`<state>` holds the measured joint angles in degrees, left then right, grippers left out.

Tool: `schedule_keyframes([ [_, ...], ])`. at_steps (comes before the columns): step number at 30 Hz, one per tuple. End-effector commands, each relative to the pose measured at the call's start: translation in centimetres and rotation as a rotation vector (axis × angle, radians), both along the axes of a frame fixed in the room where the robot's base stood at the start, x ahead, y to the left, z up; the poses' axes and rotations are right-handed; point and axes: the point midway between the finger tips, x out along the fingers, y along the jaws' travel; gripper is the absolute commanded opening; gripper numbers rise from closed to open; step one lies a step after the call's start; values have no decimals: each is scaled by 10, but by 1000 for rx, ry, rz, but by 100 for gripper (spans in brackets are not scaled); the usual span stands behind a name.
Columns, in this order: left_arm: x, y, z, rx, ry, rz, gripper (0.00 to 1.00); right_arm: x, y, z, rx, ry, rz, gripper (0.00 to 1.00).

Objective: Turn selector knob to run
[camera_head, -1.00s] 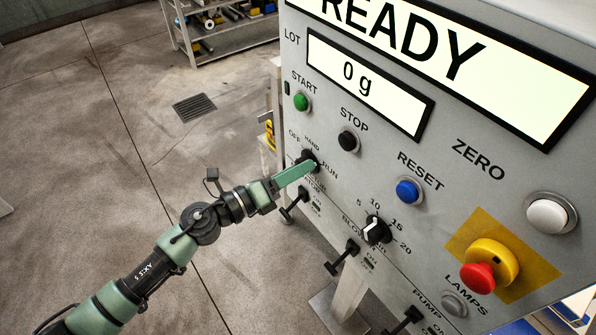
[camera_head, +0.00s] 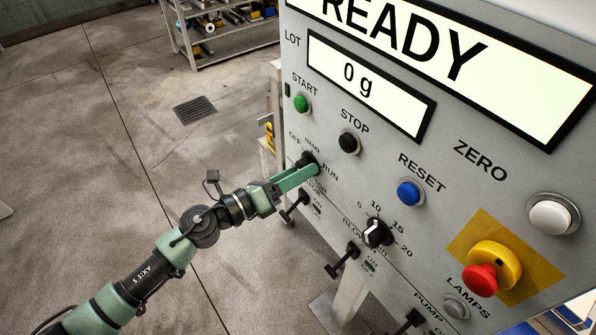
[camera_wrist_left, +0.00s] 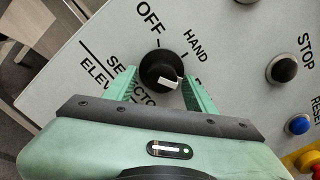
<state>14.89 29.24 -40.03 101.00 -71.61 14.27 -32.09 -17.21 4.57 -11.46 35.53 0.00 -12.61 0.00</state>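The black selector knob (camera_head: 307,160) sits on the grey panel at the upper left, with OFF, HAND and RUN labels around it. In the left wrist view the knob (camera_wrist_left: 160,68) shows a white mark on its lower right side, facing the partly hidden label by the right finger. My left gripper (camera_head: 311,170) is at the knob in the head view. In the wrist view its green fingers (camera_wrist_left: 162,82) stand apart on either side of the knob, with gaps visible. Whether the fingertips touch it I cannot tell. My right gripper is not in view.
The green START button (camera_head: 302,102) and black STOP button (camera_head: 349,141) are close to the selector knob. A second black knob (camera_head: 376,232), blue RESET button (camera_head: 409,192) and red emergency stop (camera_head: 482,276) lie further right. Black T-handles (camera_head: 295,205) stick out below.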

Motion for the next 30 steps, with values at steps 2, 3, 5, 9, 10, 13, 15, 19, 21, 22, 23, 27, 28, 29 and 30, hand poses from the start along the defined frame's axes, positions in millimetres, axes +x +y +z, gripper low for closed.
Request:
schedule_keyframes([
  [2, 0, 0, 1, -1, -1, 0, 55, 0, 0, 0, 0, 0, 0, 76],
  [3, 0, 0, 1, -2, 0, 1, 55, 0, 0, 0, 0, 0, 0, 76],
  [5, 0, 1, 1, -2, 0, 1, 55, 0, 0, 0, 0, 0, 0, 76],
  [9, -8, 12, -2, -1, 1, 1, 55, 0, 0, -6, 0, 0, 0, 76],
  [10, -10, 15, -3, -1, 1, 1, 55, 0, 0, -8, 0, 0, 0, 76],
  [13, -21, 30, -4, 1, 1, 1, 55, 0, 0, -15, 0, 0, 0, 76],
  [15, -28, 40, -4, 2, 1, 1, 55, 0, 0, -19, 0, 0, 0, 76],
  [19, -39, 54, -3, 1, 0, 1, 55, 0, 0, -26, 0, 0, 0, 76],
  [21, -43, 59, -3, 1, 1, 0, 55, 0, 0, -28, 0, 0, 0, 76],
  [22, -44, 61, -2, 1, -1, 0, 55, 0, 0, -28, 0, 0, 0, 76],
  [23, -45, 62, -1, 0, 0, 0, 55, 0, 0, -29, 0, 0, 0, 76],
  [27, -46, 64, 0, -1, 0, -1, 55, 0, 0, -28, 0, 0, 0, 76],
  [28, -46, 64, 0, -1, 0, -1, 55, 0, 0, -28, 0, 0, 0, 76],
  [29, -46, 64, 0, -1, 0, -1, 55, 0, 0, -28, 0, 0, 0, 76],
  [30, -46, 64, 1, -2, 0, 0, 55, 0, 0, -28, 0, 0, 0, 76],
])
